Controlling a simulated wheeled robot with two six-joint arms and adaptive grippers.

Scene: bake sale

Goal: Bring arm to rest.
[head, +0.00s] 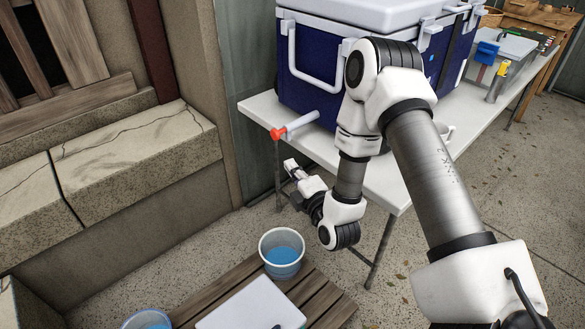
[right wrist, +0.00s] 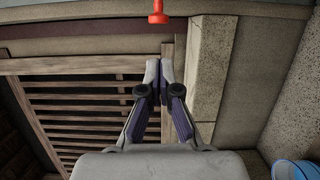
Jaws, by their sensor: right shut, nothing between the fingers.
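My right arm comes in from the lower right of the head view and bends down in front of the white table (head: 262,112). My right gripper (head: 290,166) is small there, beside and below the table's left end, pointing up and to the left. In the right wrist view its fingers (right wrist: 159,70) meet at the tips, with nothing between them. My left gripper is not in view.
A blue cooler (head: 310,95) with a white lid and a red-tipped white spout (head: 283,132) stands on the table. The red tip (right wrist: 158,12) shows above my fingers. Below are a bucket of blue water (head: 282,262) and a wooden pallet (head: 325,300). A stone ledge (head: 135,165) lies left.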

